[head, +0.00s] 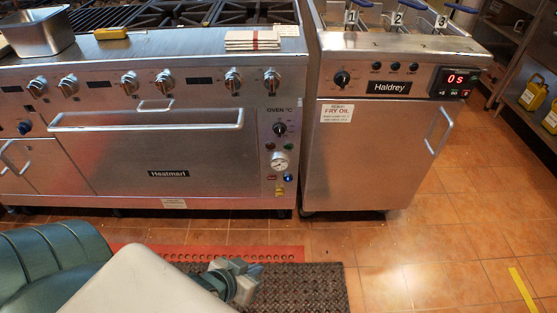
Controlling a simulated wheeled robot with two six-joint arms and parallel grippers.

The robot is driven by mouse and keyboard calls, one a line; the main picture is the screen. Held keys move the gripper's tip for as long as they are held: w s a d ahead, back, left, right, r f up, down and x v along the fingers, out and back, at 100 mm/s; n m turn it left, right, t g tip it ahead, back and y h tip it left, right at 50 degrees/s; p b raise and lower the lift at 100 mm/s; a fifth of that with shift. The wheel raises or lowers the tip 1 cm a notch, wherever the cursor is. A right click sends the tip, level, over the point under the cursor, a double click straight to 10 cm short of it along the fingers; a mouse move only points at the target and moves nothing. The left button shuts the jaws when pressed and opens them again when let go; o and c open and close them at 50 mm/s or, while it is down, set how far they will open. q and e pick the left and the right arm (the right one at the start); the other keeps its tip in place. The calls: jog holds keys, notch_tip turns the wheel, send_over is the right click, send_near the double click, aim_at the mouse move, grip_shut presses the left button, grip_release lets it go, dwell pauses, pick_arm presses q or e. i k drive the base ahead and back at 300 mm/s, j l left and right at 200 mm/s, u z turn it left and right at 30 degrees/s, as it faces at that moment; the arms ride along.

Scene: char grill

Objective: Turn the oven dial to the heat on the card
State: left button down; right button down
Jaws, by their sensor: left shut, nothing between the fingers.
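The oven dial (280,129) is a small black knob under the "OVEN °C" label on the right part of the steel range front. Its pointer setting is too small to read. A small white card (287,30) lies on the range top at the right; its text is not legible. My left gripper (250,278) is low in front of the range, over the floor mat, well below and apart from the dial. It is shut and empty. My right gripper is not in view.
The oven door handle (145,121) and a row of range knobs (233,80) stick out from the front. A fryer (380,150) stands close at right. Folded cloths (252,40) lie on top.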

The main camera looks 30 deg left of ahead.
aim_at(280, 129)
jog(key=i+j+u, duration=0.3)
jog(key=j, duration=0.3)
jog(key=i+j+u, duration=0.25)
jog(key=i+j, duration=0.2)
jog(key=i, duration=0.15)
